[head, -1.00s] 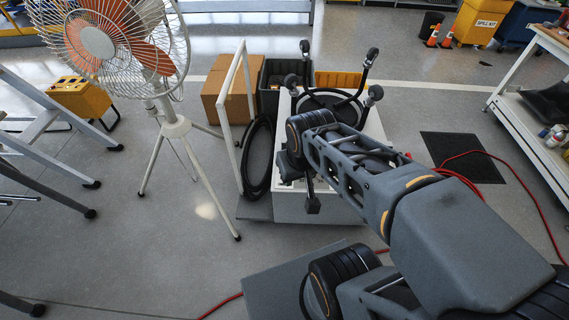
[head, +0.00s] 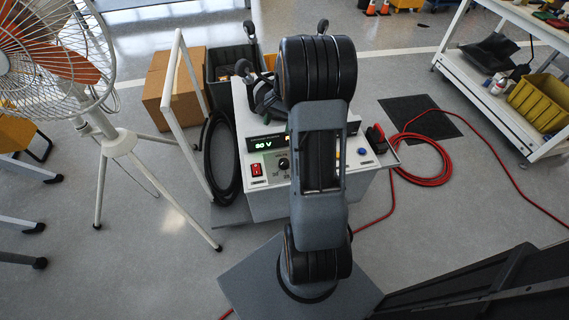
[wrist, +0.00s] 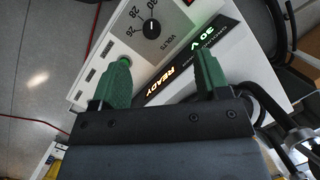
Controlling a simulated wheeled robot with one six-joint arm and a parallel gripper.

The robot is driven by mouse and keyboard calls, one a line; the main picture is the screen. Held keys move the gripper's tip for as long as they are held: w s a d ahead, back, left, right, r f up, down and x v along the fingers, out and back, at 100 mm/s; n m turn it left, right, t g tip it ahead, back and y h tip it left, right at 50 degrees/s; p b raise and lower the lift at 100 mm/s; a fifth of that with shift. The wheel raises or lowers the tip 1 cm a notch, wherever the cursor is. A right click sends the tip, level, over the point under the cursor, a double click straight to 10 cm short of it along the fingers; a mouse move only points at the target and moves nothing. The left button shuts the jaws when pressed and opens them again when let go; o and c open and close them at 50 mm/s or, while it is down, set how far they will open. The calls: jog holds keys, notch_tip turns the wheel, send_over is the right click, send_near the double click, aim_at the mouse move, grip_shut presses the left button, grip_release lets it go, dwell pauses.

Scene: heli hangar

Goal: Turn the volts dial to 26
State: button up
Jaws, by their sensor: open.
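The volts dial (wrist: 151,27), a round black knob with a white mark, sits on the white panel of the power unit (head: 262,204). My gripper (wrist: 163,62) is open and empty, with green fingers spread over the panel, apart from the dial. In the head view my arm hides the gripper.
A red switch (head: 256,169) is left of the dial. A fan (head: 124,140) and a cardboard box (head: 172,88) stand left. A red hose (head: 425,165) lies coiled right, near a workbench (head: 490,97). Black cable (head: 222,160) hangs beside the unit.

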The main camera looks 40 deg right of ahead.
aim_at(284, 161)
jog(key=d+f+m+y+b, duration=0.15)
jog(key=d+f+m, duration=0.25)
jog(key=d+f, duration=0.4)
jog(key=b+x, duration=0.1)
jog(key=x, duration=0.3)
jog(key=b+x, duration=0.1)
jog(key=x, duration=0.4)
jog(key=a+b+x, duration=0.1)
jog(key=x, duration=0.4)
jog(key=shift+s+r, duration=0.2)
jog(key=shift+r, duration=0.05)
jog(key=shift+n, duration=0.3)
jog(key=c, duration=0.9)
